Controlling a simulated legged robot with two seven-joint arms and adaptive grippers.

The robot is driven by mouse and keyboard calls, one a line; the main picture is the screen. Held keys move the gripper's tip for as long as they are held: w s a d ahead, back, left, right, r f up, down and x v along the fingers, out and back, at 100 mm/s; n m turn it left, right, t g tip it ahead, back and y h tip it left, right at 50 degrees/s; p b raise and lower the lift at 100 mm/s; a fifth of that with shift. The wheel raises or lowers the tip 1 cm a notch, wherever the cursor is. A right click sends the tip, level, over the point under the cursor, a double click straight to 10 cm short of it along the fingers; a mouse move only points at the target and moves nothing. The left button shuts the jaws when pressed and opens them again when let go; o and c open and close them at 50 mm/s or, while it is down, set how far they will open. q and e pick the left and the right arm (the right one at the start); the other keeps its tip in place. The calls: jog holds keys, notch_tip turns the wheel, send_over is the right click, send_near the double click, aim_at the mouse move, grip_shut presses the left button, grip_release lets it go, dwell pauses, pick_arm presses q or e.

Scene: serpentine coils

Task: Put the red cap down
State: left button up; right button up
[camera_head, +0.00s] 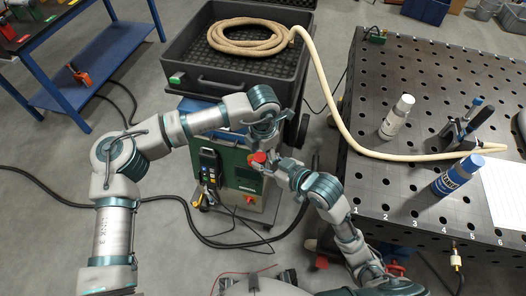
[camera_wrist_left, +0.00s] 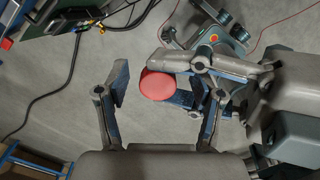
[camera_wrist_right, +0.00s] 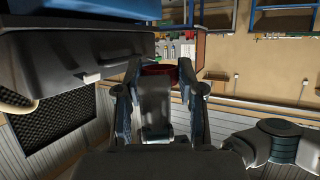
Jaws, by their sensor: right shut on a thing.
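The red cap (camera_head: 259,157) is held up in the air in front of the green machine. My right gripper (camera_head: 274,162) is shut on it; in the right wrist view the cap (camera_wrist_right: 160,70) shows as a dark red rim between the fingertips (camera_wrist_right: 160,80). In the left wrist view the cap (camera_wrist_left: 157,85) shows its round red face. My left gripper (camera_head: 264,138) is close above the cap. Its fingers stand wide apart on either side of the cap in the left wrist view (camera_wrist_left: 162,88), and the near finger does not appear to touch it.
A perforated dark table (camera_head: 400,60) stands at right, with a white bottle (camera_head: 396,118), a blue bottle (camera_head: 457,176) and a clamp-like tool (camera_head: 468,128). A beige hose (camera_head: 345,120) runs from a grey tray (camera_head: 190,72) onto the table. The table's middle has free room. Black cable crosses the floor.

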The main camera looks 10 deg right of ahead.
pick_arm(q)
jog(key=c, duration=1.1)
grip_shut()
pick_arm(e)
jog(key=o, duration=1.2)
jog(key=d+f+m+g+h, duration=0.2)
jog(key=d+f+m+h, duration=0.15)
jog(key=f, duration=1.25)
jog(key=d+f+m+g+h, duration=0.15)
jog(key=d+f, duration=0.35)
jog(key=f, duration=1)
jog(key=s+d+f+g+h, duration=0.1)
jog(key=s+d+f, duration=0.1)
jog(key=s+f, duration=0.6)
jog(key=s+d+f+g+h, duration=0.1)
jog(key=s+d+f+g, duration=0.1)
jog(key=s+f, duration=0.7)
jog(key=s+d+f+g+h, duration=0.1)
jog(key=s+d+f+g, duration=0.1)
jog(key=s+f, duration=0.7)
jog(key=shift+s+d+f+m, duration=0.1)
jog(key=shift+s+d+m, duration=0.1)
jog(key=shift+s, duration=0.25)
jog(key=shift+s+d+f+m, duration=0.1)
jog(key=shift+s+d+m, duration=0.1)
jog(key=shift+s, duration=0.2)
